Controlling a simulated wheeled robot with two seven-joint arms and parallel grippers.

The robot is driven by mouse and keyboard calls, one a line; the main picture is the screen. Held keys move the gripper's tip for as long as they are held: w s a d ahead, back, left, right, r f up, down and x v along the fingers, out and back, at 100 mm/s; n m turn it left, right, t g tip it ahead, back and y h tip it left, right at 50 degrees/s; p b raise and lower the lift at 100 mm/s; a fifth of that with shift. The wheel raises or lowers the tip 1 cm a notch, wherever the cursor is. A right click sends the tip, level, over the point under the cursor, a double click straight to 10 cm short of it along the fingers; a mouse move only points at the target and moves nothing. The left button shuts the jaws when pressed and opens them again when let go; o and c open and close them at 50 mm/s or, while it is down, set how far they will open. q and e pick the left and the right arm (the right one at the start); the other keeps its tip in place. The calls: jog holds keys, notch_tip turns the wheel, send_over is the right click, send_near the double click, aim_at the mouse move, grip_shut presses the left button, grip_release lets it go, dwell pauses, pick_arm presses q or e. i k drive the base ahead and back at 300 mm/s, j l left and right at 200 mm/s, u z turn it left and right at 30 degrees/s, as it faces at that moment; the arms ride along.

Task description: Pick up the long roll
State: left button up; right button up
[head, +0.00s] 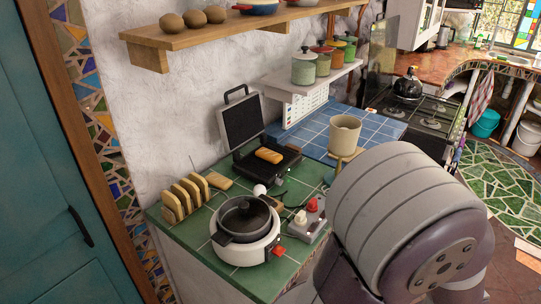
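A long golden-brown roll (269,155) lies on the lower plate of an open black contact grill (268,167) on the green-tiled counter. The grill's lid stands raised behind it. Neither of my grippers is in view. A large grey link of my arm fills the lower right and hides part of the counter there.
A toast rack (184,199) with bread slices and another bread piece (219,181) stand left of the grill. A beige cup (344,134) stands right. Shelves overhang the counter.

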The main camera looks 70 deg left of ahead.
aim_at(264, 153)
jog(key=i+j+u, duration=0.2)
jog(key=i+u, duration=0.9)
jog(key=u, duration=0.2)
jog(key=i+l+u, duration=0.2)
jog(key=i+u, duration=0.2)
jog(key=i+j+u, duration=0.35)
jog(key=i, duration=0.2)
jog(key=i+u, duration=0.35)
jog(key=i, duration=0.2)
